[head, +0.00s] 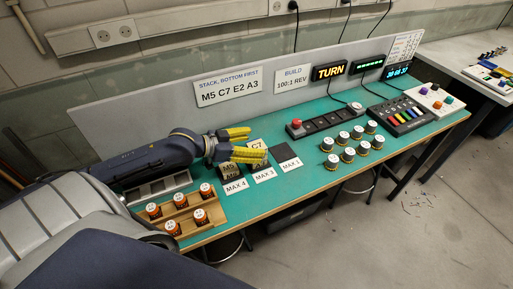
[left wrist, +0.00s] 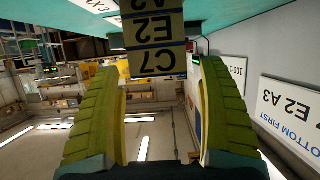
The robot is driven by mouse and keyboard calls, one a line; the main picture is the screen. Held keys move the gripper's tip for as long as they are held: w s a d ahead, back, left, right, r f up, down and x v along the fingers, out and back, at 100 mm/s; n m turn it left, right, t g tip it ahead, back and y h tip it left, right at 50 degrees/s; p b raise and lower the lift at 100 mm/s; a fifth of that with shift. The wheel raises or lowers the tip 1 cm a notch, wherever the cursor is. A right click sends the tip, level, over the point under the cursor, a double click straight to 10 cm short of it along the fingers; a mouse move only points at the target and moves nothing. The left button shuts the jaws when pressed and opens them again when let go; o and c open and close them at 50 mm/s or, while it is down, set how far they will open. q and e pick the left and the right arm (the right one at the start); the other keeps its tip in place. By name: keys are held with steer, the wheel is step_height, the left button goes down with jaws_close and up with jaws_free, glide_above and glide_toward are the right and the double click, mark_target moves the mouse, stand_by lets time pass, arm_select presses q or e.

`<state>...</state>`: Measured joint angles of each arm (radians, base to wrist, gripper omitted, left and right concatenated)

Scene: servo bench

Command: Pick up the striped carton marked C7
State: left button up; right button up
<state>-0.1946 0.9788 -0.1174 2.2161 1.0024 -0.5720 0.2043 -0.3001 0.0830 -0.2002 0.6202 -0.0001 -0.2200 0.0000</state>
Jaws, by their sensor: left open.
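The carton marked C7 (head: 257,145) is partly hidden by my left gripper (head: 254,142) in the head view. In the left wrist view the picture is upside down, and the C7 carton (left wrist: 152,63) shows at the end of a stack beside the E2 carton (left wrist: 152,29), so C7 is on top. My left gripper (left wrist: 158,70) is open, with its yellow ribbed fingers on either side of the C7 label and gaps to both. I see no firm contact. My right gripper is not in view.
The M5 carton (head: 229,165) stands close by, on the MAX 4 spot. An empty dark pad (head: 286,152) lies to the right. A wooden rack (head: 187,214) of orange-and-white cans is at the front left. Several round cans (head: 348,149) stand farther right. A grey panel (head: 200,110) runs behind.

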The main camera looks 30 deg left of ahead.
mark_target(259, 144)
arm_select(q)
steer(key=shift+x, duration=1.55)
steer(key=c, duration=1.3)
steer(key=shift+r, duration=0.15)
